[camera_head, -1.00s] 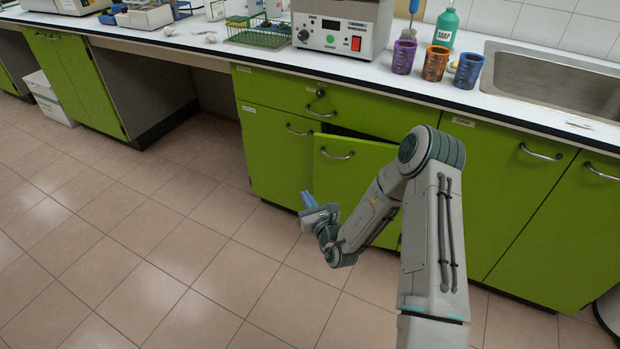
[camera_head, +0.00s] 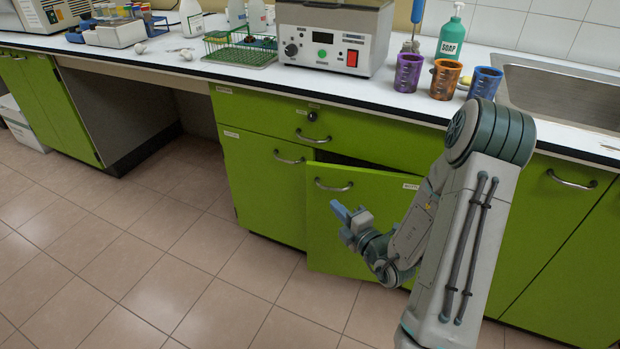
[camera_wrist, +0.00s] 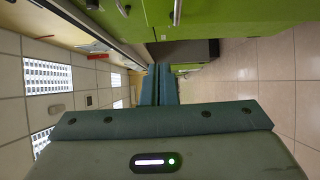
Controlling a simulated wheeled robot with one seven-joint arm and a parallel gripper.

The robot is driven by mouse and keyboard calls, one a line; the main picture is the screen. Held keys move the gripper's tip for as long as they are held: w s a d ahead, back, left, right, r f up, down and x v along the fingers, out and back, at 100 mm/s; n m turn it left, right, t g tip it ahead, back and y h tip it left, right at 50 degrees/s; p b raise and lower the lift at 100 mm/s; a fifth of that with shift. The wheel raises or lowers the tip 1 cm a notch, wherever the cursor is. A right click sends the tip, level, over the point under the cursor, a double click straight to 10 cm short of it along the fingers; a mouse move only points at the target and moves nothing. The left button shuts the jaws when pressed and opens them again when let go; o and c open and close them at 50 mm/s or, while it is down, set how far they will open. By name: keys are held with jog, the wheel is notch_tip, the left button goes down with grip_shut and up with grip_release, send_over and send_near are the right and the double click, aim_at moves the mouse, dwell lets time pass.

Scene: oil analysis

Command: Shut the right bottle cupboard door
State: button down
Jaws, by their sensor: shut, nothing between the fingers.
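The right bottle cupboard door (camera_head: 324,245) is a green panel with a metal bar handle (camera_head: 334,186). It stands ajar: its left edge sticks out in front of the left door, and a dark gap (camera_head: 345,160) shows above it. My gripper (camera_head: 339,211) is shut and empty, with blue fingers. In the head view it overlaps the door's face just below the handle; whether it touches is unclear. My arm hides the door's lower right part. The blue fingers (camera_wrist: 157,85) also show in the wrist view, pointing away along the green cupboard fronts.
The left cupboard door (camera_head: 262,190) is closed beside it, with a closed drawer (camera_head: 280,118) above. More green doors (camera_head: 575,235) lie to the right under the sink (camera_head: 560,95). Cups and a heater unit (camera_head: 335,35) stand on the worktop. The tiled floor (camera_head: 130,250) is clear at left.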

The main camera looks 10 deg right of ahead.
jog(key=b, duration=0.2)
send_near(310, 170)
jog(key=w+a, duration=0.2)
jog(key=a, duration=0.2)
jog(key=shift+w+d+b, duration=0.35)
jog(key=shift+w+d, duration=0.15)
jog(key=shift+w, duration=0.35)
jog(key=shift+w+d+b, duration=0.3)
jog(key=shift+w+d, duration=0.2)
jog(key=shift+w, duration=0.4)
